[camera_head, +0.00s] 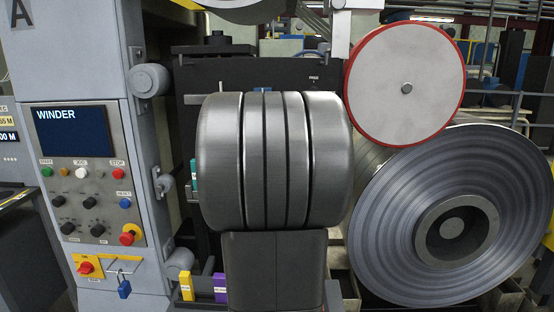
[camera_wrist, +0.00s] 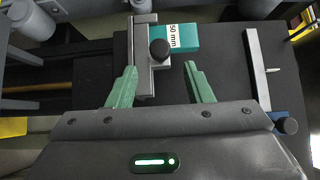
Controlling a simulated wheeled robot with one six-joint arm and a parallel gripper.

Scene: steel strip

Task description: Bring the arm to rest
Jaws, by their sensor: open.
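My gripper (camera_wrist: 159,67) shows in the wrist view with its two green fingers spread apart and nothing held between them. Past the fingertips is a steel fixture (camera_wrist: 142,38) with a round black knob (camera_wrist: 159,50). A teal block (camera_wrist: 183,38) marked "50 mm" lies against this fixture. I cannot tell how far the fingertips are from the fixture. In the head view my own grey arm fills the middle and hides the gripper.
In the head view a winder panel (camera_head: 83,190) stands left, with a blue padlock (camera_head: 124,288) below. A red-rimmed disc (camera_head: 385,75) and a large steel coil (camera_head: 390,245) stand right. A steel bar (camera_wrist: 257,70) lies right in the wrist view, on the dark surface (camera_wrist: 222,75).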

